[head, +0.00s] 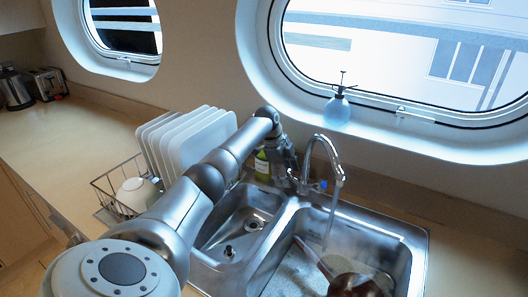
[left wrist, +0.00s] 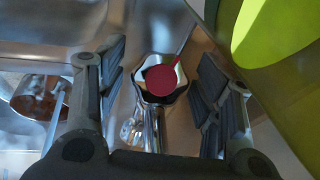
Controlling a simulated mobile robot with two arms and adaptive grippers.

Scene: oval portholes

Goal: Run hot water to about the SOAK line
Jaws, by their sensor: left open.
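My left gripper (head: 290,182) is at the left side of the chrome faucet (head: 318,145). In the left wrist view its open fingers (left wrist: 160,95) stand on either side of the red-capped hot tap knob (left wrist: 161,82), with gaps beside it. A thin stream of water (head: 332,220) falls from the spout into the right basin (head: 398,255). A reddish-brown pan (head: 358,286) with a long handle is in that basin, cut off by the frame. I cannot make out a SOAK line. My right gripper is not in view.
A green bottle (head: 262,166) stands close beside my left gripper and fills the right of the wrist view. A dish rack (head: 105,188) with white plates (head: 190,140) is left of the sink. A blue spray bottle (head: 337,112) stands on the sill.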

